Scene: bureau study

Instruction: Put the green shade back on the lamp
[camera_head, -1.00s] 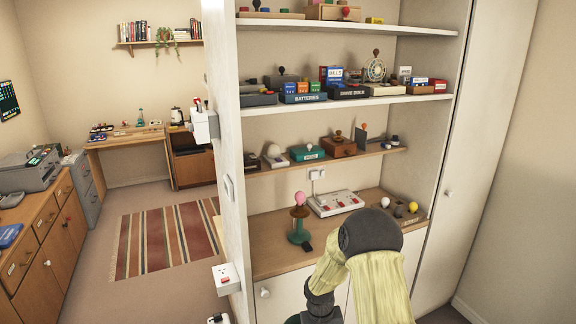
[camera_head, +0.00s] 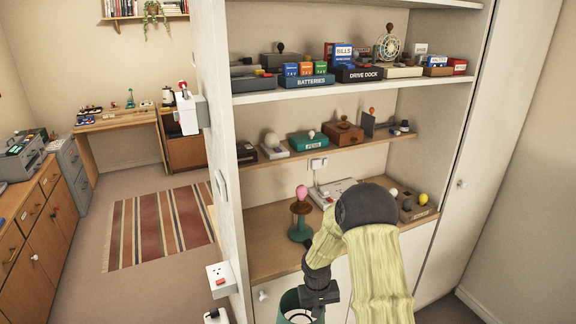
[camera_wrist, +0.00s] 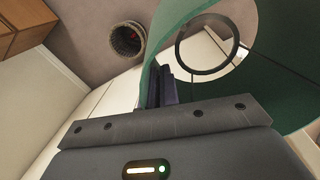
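The lamp stands upright on the cabinet's wooden counter; it has a green base (camera_head: 300,229) and a bare pink bulb (camera_head: 302,193) on top. My gripper (camera_head: 319,294) is low in front of the counter, below and slightly right of the lamp in the head view. It is shut on the wall of the green shade (camera_head: 289,301), which is cut off by the bottom edge. In the wrist view the shade (camera_wrist: 285,65) fills the upper right, with a dark ring inside it. The fingers (camera_wrist: 160,88) pinch its wall; their tips are partly hidden.
The wooden counter (camera_head: 262,242) also holds a white switch panel (camera_head: 334,190) behind the lamp and a small box with bulbs (camera_head: 416,208) at right. A loaded shelf (camera_head: 350,148) hangs above. A white side panel (camera_head: 222,120) bounds the left, with an outlet box (camera_head: 220,278) on it.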

